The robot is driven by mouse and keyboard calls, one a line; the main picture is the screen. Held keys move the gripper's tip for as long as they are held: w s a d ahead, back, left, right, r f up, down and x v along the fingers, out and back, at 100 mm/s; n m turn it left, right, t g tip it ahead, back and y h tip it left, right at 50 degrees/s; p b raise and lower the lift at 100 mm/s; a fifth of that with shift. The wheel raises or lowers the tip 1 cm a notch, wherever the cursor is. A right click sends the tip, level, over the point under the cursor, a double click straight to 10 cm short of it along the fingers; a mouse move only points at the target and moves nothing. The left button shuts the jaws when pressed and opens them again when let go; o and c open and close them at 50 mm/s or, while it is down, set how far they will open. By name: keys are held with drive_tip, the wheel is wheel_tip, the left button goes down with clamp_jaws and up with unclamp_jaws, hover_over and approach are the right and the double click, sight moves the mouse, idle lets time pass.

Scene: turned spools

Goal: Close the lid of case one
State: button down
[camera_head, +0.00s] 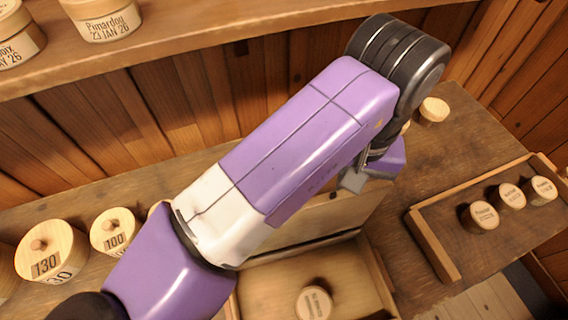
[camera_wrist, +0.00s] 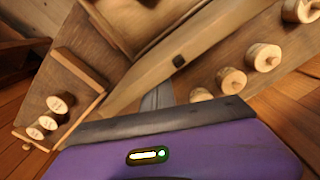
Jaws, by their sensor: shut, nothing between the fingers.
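A wooden case (camera_head: 376,275) stands open at the bottom middle of the head view, with a round labelled spool (camera_head: 314,303) inside. Its wooden lid (camera_head: 345,217) stands raised at the back of the case, partly hidden by my arm. No number for the case can be read. My gripper (camera_head: 353,181) is shut and empty at the lid's upper right part; whether it touches the lid is unclear.
A tray (camera_head: 432,246) with three small spools stands to the right. Turned lidded containers marked 130 (camera_head: 48,250) and 100 (camera_head: 113,232) stand at left. A small spool (camera_head: 433,110) stands at the back right. A shelf (camera_head: 200,47) with containers runs along the wall.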

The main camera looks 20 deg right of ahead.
drive_tip(key=shift+s+a, duration=0.1)
drive_tip(key=shift+s, duration=1.15)
idle(0.3)
wheel_tip(320, 180, up, 8)
drive_tip(key=p, duration=0.8)
idle(0.7)
